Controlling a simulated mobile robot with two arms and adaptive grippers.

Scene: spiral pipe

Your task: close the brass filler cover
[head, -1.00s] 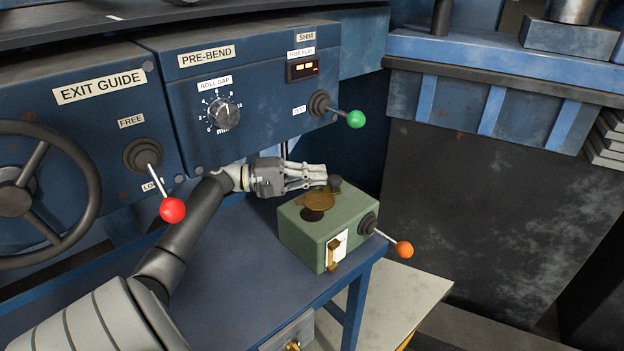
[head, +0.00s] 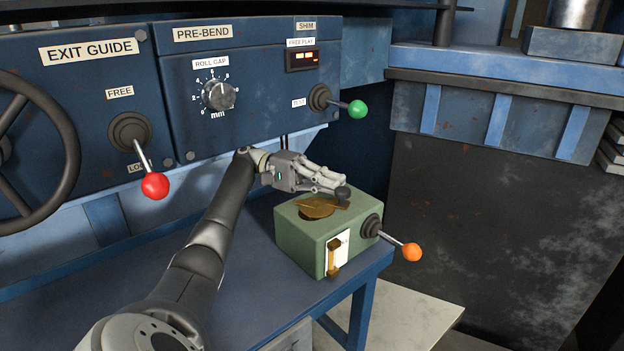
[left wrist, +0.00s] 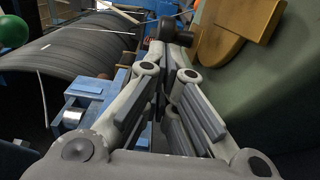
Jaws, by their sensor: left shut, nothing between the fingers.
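The brass filler cover (head: 317,208) lies on top of a green box (head: 312,242) on the blue bench. A dark round patch shows partly beside and under it, and I cannot tell how much of the opening is covered. In the left wrist view the brass cover (left wrist: 232,30) is at the upper right on the green top. My left gripper (head: 341,185) is shut and empty, above the box's back edge. Its fingertips (left wrist: 174,42) are close to a black knob (head: 343,195) beside the cover; contact is unclear. My right gripper is not in view.
An orange-tipped lever (head: 411,252) sticks out from the box's right side. A brass-fitted sight gauge (head: 334,258) is on its front. A red-knobbed lever (head: 155,186) and a green-knobbed lever (head: 356,109) project from the blue panel. The bench left of the box is clear.

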